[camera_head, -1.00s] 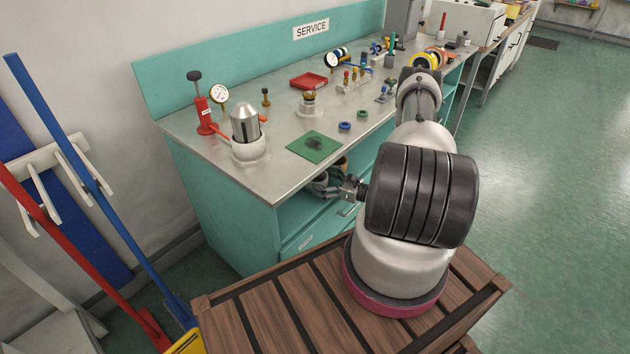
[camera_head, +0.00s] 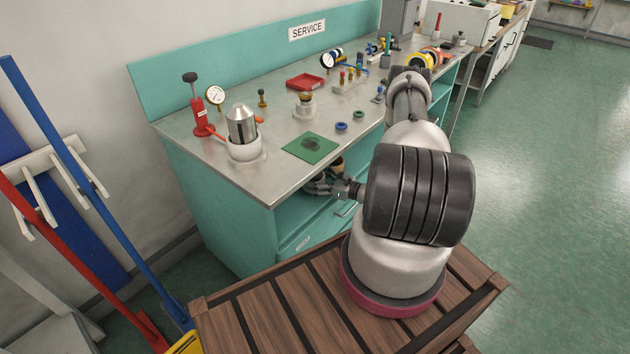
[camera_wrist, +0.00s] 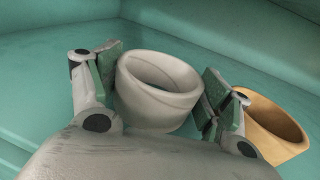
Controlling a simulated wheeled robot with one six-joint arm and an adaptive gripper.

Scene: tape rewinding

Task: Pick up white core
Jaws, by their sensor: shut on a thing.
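The white core (camera_wrist: 150,112) is a short, pale, thick-walled ring in the middle of the wrist view. It stands between the green-padded fingers of my gripper (camera_wrist: 162,80), which is shut on it from both sides. Its open top faces up, slightly tilted in the picture. I cannot tell whether its base touches the teal surface. In the head view my gripper (camera_head: 322,187) reaches into the open shelf under the bench top, and the core there is too small and covered to make out well.
A tan core (camera_wrist: 272,125) stands just right of my right finger, very close to it. The teal shelf (camera_wrist: 45,55) has walls behind. In the head view the steel bench top (camera_head: 270,165) overhangs the shelf and bears a green mat (camera_head: 298,152) and several tools.

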